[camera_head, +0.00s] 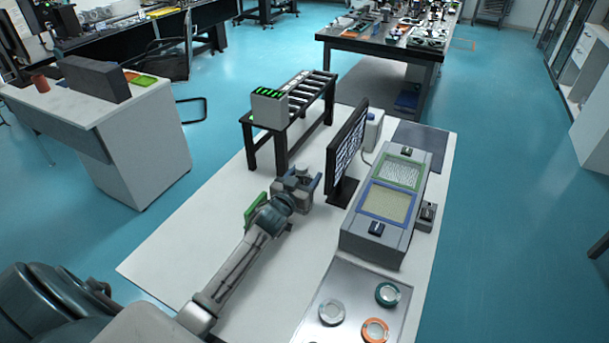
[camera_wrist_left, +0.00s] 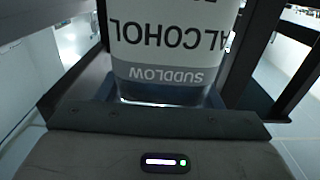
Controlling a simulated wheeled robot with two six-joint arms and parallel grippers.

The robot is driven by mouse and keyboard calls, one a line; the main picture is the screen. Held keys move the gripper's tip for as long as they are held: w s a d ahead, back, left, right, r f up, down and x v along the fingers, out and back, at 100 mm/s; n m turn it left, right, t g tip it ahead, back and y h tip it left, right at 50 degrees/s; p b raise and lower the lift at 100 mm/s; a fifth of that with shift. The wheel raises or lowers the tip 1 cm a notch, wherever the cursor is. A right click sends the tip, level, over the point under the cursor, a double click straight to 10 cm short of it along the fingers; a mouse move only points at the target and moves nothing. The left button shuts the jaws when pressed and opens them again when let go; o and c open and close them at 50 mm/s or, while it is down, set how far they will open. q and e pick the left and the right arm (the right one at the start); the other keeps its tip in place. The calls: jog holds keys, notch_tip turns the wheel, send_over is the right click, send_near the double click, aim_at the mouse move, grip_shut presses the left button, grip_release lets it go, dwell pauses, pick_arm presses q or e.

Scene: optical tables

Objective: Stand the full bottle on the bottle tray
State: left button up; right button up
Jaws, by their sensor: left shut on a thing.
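My left gripper (camera_head: 302,183) is over the white table, left of the monitor. It is shut on a bottle (camera_wrist_left: 165,75), which fills the upper middle of the left wrist view. Its white label reads ALCOHOL, upside down in that view, with a grey SUDDLOW band. In the head view the gripper largely hides this bottle, and its fill level cannot be told. A flat dark grey panel (camera_head: 425,145) lies at the table's far right corner; I cannot tell if it is the bottle tray. My right gripper is not in view.
A grey two-bay unit (camera_head: 352,240) is farther right. A metal tray (camera_head: 312,325) holds tape rolls. A small roller rack (camera_head: 325,85) stands beyond. The table's left part is clear.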

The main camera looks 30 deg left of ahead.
pick_arm(q)
jog(key=shift+w+f, duration=0.1)
jog(key=o, duration=1)
jog(key=shift+o, duration=1.2)
